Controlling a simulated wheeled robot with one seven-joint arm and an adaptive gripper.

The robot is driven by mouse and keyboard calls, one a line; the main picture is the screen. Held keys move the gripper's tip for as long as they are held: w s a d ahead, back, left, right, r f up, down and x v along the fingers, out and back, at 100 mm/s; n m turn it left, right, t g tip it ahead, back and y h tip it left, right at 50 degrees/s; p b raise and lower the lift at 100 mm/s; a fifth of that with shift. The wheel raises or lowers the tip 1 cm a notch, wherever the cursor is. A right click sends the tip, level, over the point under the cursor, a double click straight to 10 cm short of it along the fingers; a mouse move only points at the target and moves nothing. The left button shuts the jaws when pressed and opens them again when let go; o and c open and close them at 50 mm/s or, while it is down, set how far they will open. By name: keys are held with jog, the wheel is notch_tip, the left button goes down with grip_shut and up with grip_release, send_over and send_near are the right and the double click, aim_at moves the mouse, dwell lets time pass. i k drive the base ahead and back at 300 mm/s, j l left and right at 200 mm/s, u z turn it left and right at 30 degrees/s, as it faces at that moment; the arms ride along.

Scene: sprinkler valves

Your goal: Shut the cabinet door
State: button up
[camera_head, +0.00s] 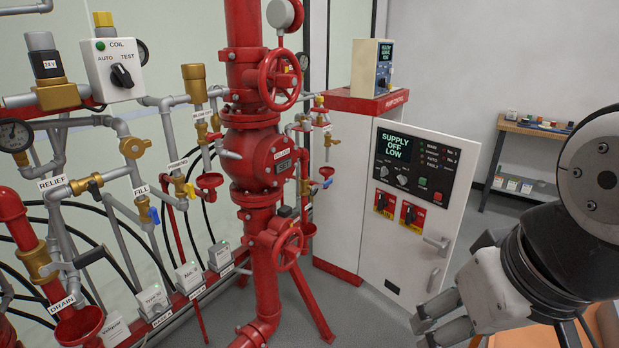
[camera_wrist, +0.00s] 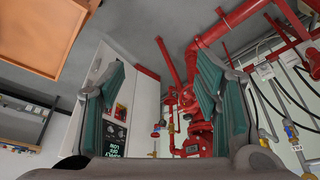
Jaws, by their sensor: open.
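The cabinet door (camera_head: 405,236) is a white panel with a "SUPPLY OFF LOW" display, lamps, buttons and two red-yellow switches. In the head view it stands swung out from the cabinet (camera_head: 343,176), reaching right past the cabinet's red top. A grey lever handle (camera_head: 436,243) is near its right edge. My gripper (camera_head: 424,328) is open and empty, in front of the door's lower right part in the picture; its distance from the door is unclear. In the wrist view the door (camera_wrist: 98,72) shows upside down, partly behind one finger of my gripper (camera_wrist: 165,103).
A red riser pipe with handwheels (camera_head: 263,160) and several valves stand left of the cabinet. A red brace (camera_head: 313,305) reaches the floor near the door. A small control box (camera_head: 371,68) sits on the cabinet. A workbench (camera_head: 540,133) is at the back right, with clear grey floor before it.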

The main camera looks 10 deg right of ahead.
aim_at(396, 259)
jog(key=i+j+z, duration=0.4)
jog(key=j+z, duration=0.2)
jog(key=i+j+z, duration=0.25)
jog(key=j, duration=0.25)
jog(key=i+j, duration=0.1)
jog(key=j, duration=0.15)
jog(key=i+j, duration=0.1)
jog(key=j, duration=0.2)
